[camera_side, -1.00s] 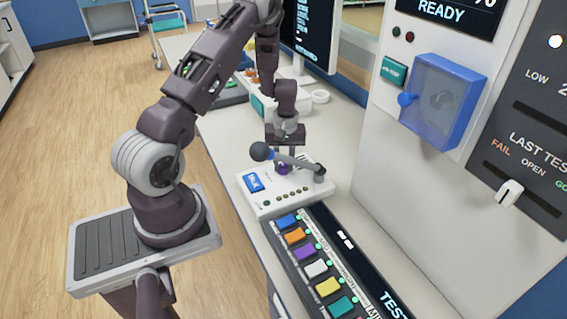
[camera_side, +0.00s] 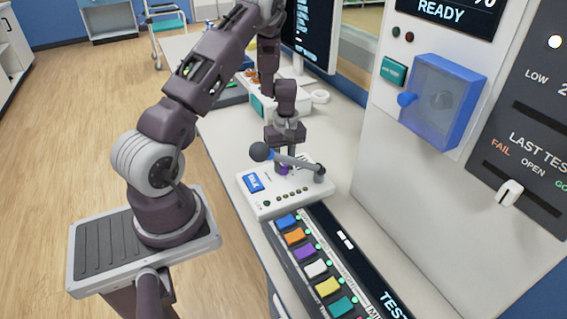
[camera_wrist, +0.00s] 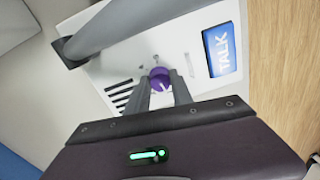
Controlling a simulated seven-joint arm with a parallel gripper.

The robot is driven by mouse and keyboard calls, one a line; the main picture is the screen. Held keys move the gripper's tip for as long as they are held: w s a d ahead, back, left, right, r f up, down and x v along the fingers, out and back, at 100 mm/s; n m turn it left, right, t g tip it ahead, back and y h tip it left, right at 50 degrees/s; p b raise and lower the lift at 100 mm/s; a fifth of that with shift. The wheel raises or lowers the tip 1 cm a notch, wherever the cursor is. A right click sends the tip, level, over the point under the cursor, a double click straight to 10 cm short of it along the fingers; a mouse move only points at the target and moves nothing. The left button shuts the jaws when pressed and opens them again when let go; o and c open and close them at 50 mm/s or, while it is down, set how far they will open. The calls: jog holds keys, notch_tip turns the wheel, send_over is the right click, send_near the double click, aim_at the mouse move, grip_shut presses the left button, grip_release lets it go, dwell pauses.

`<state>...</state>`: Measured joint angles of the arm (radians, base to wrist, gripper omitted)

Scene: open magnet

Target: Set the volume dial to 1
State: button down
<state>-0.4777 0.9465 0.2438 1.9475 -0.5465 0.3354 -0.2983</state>
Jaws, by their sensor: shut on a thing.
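The volume dial is a small purple knob (camera_wrist: 160,76) on a white intercom box (camera_side: 262,203). My gripper (camera_wrist: 166,88) is shut on the dial, with one finger on each side of it in the wrist view. A light pointer line shows on the knob. In the side view the gripper (camera_side: 284,162) reaches down to the box, and only a bit of the purple dial (camera_side: 283,170) shows below it. The numbers around the dial are too small or hidden to read.
A microphone on a grey stalk, with a dark round head (camera_side: 261,151), arches over the box close to my gripper. A blue TALK button (camera_side: 253,181) sits on the box. A panel of coloured buttons (camera_side: 305,252) lies in front. A tall white console stands at right.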

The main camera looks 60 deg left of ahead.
aim_at(285, 166)
jog(key=c, duration=1.1)
grip_release()
notch_tip(285, 166, up, 7)
jog(key=shift+w+r, duration=0.1)
jog(key=shift+w, duration=0.05)
jog(key=shift+d+r, duration=0.15)
jog(key=s+d+r+m+t, duration=0.25)
jog(key=d+r+m, duration=0.55)
jog(key=d+r, duration=0.95)
jog(key=s+d+r+m+t, duration=0.1)
jog(key=s+d+r+m, duration=0.1)
jog(key=s, duration=0.3)
jog(key=s+d+r+m+t, duration=0.1)
jog(key=s+d+r+m, duration=0.2)
jog(key=s, duration=0.3)
jog(key=s+d+r+m+t, duration=0.1)
jog(key=s+d+r+m, duration=0.1)
jog(key=s, duration=0.3)
jog(key=shift+s+d+r+m+t, duration=0.25)
jog(key=shift+d+m, duration=0.1)
jog(key=shift+m, duration=0.45)
